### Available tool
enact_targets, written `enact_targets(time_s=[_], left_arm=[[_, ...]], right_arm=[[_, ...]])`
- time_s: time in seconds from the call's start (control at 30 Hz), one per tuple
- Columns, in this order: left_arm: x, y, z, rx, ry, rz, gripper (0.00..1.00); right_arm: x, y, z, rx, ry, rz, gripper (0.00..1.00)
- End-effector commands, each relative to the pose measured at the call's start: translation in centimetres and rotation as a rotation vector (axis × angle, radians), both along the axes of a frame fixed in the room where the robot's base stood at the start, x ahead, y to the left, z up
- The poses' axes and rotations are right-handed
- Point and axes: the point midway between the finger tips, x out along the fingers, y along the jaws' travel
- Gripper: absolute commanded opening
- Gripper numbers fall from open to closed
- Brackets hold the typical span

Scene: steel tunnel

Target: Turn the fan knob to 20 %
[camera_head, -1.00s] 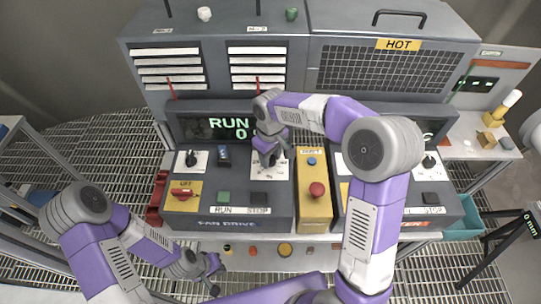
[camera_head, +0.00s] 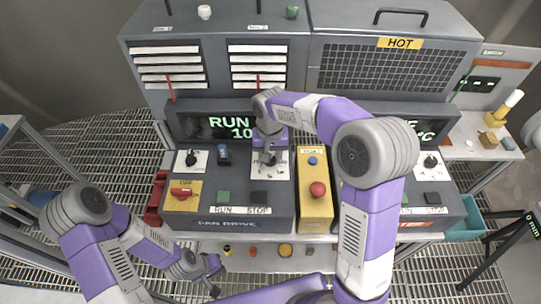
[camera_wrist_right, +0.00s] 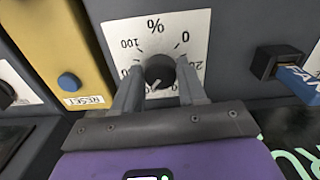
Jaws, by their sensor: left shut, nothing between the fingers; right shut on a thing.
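The fan knob (camera_wrist_right: 160,70) is a dark round knob on a white percent dial plate (camera_wrist_right: 190,30), with 100 and 0 readable and other numbers partly covered. My right gripper (camera_wrist_right: 158,88) is shut on the knob, one finger on each side. In the head view my right gripper (camera_head: 268,158) covers most of the knob on the FAN DRIVE panel (camera_head: 283,222). The panel's display (camera_head: 215,125) reads RUN and what looks like 10, partly hidden by my right arm. My left gripper (camera_head: 211,277) is shut and empty, low in front of the panel.
Left of the knob are a small black knob (camera_head: 192,158), a blue key tag (camera_head: 224,153) and a red switch on a yellow plate (camera_head: 181,193). A yellow box (camera_head: 315,205) with a red button stands right. Green and black buttons lie below the knob.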

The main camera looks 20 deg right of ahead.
Motion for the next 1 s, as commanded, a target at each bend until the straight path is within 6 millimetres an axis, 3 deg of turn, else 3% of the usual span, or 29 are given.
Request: enact_targets(time_s=[0.4,0.97,1.0], left_arm=[[0.00,0.00,0.03,0.000,0.000,0.000,0.00],[0.00,0.00,0.03,0.000,0.000,0.000,0.00],[0.00,0.00,0.03,0.000,0.000,0.000,0.00]], right_arm=[[0.13,0.05,0.13,0.000,-0.005,-0.195,0.11],[0.16,0.04,0.14,0.000,-0.006,-0.225,0.11],[0.17,0.03,0.14,0.000,-0.006,-0.225,0.44]])
